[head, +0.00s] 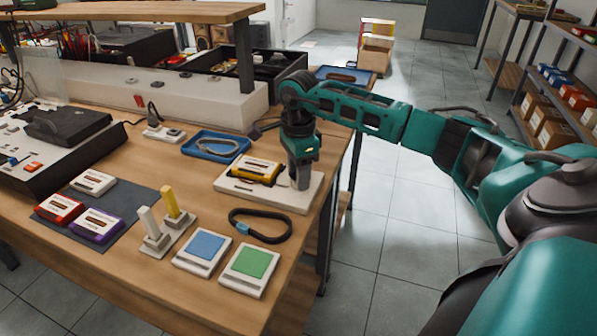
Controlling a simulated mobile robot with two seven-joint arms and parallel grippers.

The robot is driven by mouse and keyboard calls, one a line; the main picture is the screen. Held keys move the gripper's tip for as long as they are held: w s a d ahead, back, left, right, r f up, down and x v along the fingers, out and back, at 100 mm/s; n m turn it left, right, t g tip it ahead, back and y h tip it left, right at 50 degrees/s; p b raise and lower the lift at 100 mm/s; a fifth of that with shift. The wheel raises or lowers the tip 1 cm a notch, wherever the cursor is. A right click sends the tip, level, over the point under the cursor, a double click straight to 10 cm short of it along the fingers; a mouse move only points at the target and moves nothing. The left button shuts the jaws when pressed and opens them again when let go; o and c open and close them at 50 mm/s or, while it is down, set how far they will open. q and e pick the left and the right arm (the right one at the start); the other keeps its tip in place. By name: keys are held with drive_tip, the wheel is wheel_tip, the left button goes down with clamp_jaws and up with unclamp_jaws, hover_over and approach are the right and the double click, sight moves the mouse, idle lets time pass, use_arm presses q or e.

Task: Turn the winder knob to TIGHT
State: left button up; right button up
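A white base board (238,192) lies near the right edge of the wooden table. It carries a yellow and black cassette-like block (254,171). My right gripper (299,183) points straight down over the board's right end, just right of the block. Its fingertips reach down close to the board. I cannot make out the winder knob or any TIGHT mark; the gripper covers that end of the board. Whether the fingers are closed on something is too small to tell. My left gripper is out of view.
A blue tray (196,144) with a grey loop sits behind the board. A black strap loop (274,238), a blue pad (206,246) and a green pad (250,262) lie in front. Upright white and yellow sticks (172,203) stand left. Open floor lies right of the table.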

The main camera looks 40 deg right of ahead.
drive_tip(key=c, duration=0.6)
